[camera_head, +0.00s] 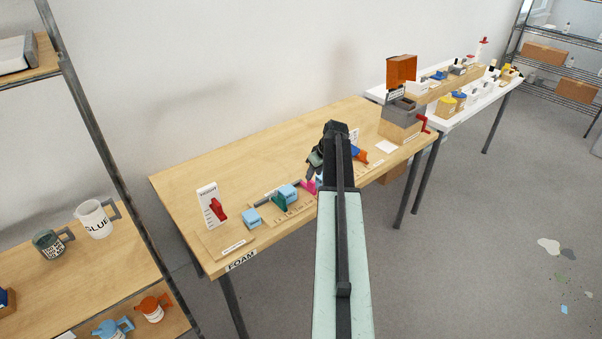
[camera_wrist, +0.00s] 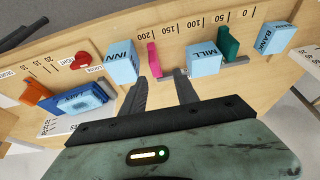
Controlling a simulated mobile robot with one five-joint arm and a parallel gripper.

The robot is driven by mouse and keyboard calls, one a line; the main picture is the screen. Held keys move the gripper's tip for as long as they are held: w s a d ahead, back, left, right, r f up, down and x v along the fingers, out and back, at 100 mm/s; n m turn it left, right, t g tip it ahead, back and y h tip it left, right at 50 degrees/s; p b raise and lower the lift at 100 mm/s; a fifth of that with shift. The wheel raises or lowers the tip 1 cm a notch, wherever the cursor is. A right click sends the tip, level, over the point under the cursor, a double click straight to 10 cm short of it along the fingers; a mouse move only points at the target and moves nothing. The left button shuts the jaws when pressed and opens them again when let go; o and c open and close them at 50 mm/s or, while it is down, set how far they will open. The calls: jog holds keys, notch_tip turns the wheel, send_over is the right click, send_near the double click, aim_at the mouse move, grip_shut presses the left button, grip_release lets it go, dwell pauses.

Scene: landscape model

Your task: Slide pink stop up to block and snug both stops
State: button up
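The pink stop (camera_wrist: 154,60) stands on a grey rail (camera_wrist: 174,73) beside a printed scale in the wrist view. The light blue MILL block (camera_wrist: 205,58) is to its right, with a gap of bare rail between them. The green stop (camera_wrist: 229,44) is at the block's other side, very close; I cannot tell whether they touch. My gripper (camera_wrist: 160,84) is open and empty, its fingertips short of the pink stop, one to each side of it in the picture. In the head view the pink stop (camera_head: 309,187) is partly hidden by my gripper (camera_head: 314,170).
A blue INN block (camera_wrist: 121,62) stands close left of the pink stop. A BANK block (camera_wrist: 274,38) is right of the green stop. A red knob (camera_wrist: 82,58), an orange piece (camera_wrist: 37,92) and a blue piece (camera_wrist: 78,103) lie further left. A grey box with a red crank (camera_head: 402,120) stands beyond.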

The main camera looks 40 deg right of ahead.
aim_at(312, 181)
jog(key=b+x, duration=0.5)
jog(key=d+b+x, duration=0.1)
jog(key=b+x, duration=0.1)
jog(key=x, duration=0.1)
jog(key=shift+r, duration=0.15)
jog(key=shift+s, duration=0.1)
grip_shut()
dwell(1.2)
